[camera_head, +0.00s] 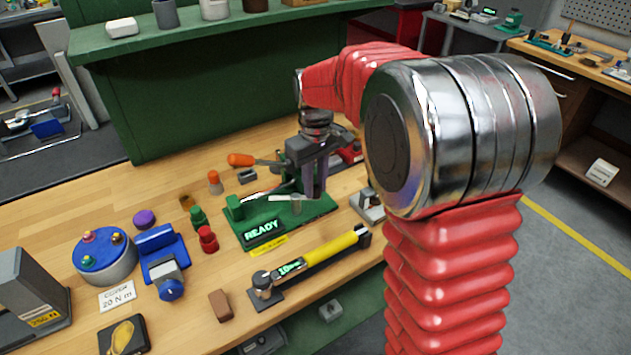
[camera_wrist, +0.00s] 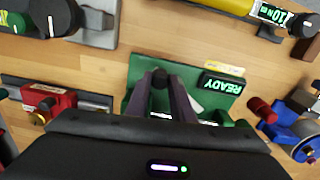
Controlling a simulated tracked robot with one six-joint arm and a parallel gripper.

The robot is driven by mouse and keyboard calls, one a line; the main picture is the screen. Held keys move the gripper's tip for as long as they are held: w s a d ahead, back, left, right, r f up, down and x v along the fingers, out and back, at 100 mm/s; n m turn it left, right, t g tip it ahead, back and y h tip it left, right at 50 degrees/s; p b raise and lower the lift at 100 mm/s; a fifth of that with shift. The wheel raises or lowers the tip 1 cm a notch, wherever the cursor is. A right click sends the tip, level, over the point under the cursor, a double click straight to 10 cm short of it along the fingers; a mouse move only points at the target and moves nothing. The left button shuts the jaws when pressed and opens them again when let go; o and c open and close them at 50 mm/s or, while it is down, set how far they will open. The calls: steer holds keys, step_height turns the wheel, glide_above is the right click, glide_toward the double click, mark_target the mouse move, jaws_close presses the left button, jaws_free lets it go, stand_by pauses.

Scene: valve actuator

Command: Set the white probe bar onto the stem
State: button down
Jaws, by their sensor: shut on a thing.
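My gripper (camera_head: 314,190) points down over the green fixture with the READY display (camera_head: 264,232). In the wrist view the two fingers of my gripper (camera_wrist: 162,88) are close together around a dark round part. The white probe bar (camera_head: 287,198) reaches left from the fingers, low over the fixture. In the wrist view only a small pale piece of the bar (camera_wrist: 196,107) shows beside a finger. The fingers hide the stem, and I cannot tell whether the bar touches it.
A yellow torque wrench (camera_head: 325,250) lies in front of the fixture. An orange-handled screwdriver (camera_head: 242,160) is behind it. Bare wood lies at front centre.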

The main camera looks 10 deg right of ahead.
steer(key=m, duration=0.1)
steer(key=s+m, duration=0.1)
steer(key=m, duration=0.1)
steer(key=shift+s+a, duration=0.15)
steer(key=shift+a, duration=0.05)
steer(key=shift+s+a+m, duration=0.4)
steer(key=shift+a+m, duration=0.1)
steer(key=shift+m, duration=1)
steer(key=shift+s+a+m, duration=0.35)
steer(key=shift+a+m, duration=0.15)
steer(key=shift+m, duration=1)
steer(key=shift+s+a+m, duration=0.4)
steer(key=shift+a+m, duration=0.1)
steer(key=shift+m, duration=1)
steer(key=c, duration=1.5)
jaws_free()
steer(key=shift+c, duration=0.2)
